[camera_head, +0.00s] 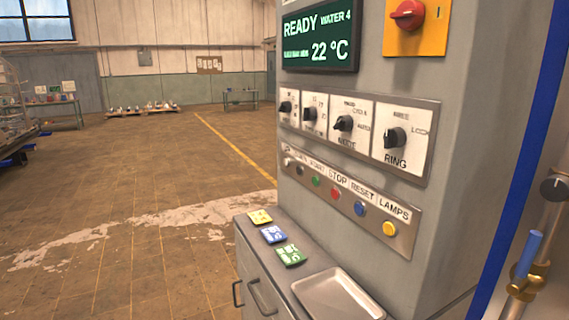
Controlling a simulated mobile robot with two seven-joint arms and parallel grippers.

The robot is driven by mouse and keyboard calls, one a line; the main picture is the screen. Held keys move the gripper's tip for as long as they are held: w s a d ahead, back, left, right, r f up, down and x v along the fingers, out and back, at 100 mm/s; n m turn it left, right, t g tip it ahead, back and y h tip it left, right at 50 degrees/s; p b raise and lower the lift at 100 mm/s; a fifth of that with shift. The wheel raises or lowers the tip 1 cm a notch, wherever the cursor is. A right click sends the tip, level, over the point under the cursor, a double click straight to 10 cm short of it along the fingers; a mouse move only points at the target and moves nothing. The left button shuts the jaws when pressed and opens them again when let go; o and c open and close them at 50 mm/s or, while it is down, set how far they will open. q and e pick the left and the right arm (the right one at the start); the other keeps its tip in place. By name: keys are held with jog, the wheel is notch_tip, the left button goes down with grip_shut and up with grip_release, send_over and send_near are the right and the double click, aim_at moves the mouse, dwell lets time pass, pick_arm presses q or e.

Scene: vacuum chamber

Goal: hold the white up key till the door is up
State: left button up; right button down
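The row of keys sits on a metal strip (345,198) on the grey control cabinet (470,130). The white up key (287,161) is at the far left end of the row, small and seen at a steep angle under a partly legible label. The black down key (300,170) is just right of it. No door can be made out for sure in this view. Neither of my grippers is in view.
Green, red, blue and yellow keys follow to the right, the yellow lamps key (389,229) last. Several knobs and a display (320,38) reading READY are above. Below, a ledge holds coloured cards and a metal tray (338,297). Open floor lies left.

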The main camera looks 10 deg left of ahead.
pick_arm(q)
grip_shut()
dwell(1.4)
